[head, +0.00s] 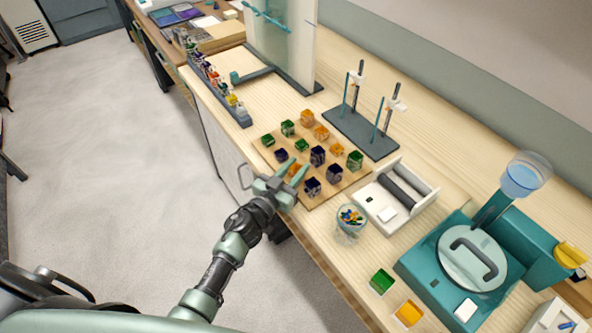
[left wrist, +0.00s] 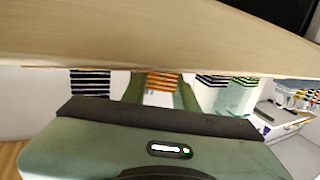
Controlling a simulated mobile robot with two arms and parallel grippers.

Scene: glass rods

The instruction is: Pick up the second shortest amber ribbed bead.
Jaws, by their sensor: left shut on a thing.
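Several ribbed beads stand on a wooden board (head: 326,187) on the bench. Amber ones show at the back (head: 307,118), beside it (head: 321,131) and at the right (head: 337,149). Another amber ribbed bead (head: 295,170) is at the board's near left edge, partly hidden by my left gripper (head: 293,173). In the left wrist view this banded amber bead (left wrist: 160,81) sits between the green fingers of my left gripper (left wrist: 161,92), which is shut on it. I cannot tell whether it is clear of the board. My right gripper is not in view.
A glass cup (head: 350,224), a white device (head: 397,194) and a rod stand (head: 361,134) border the board. A teal machine (head: 440,275) is at lower right.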

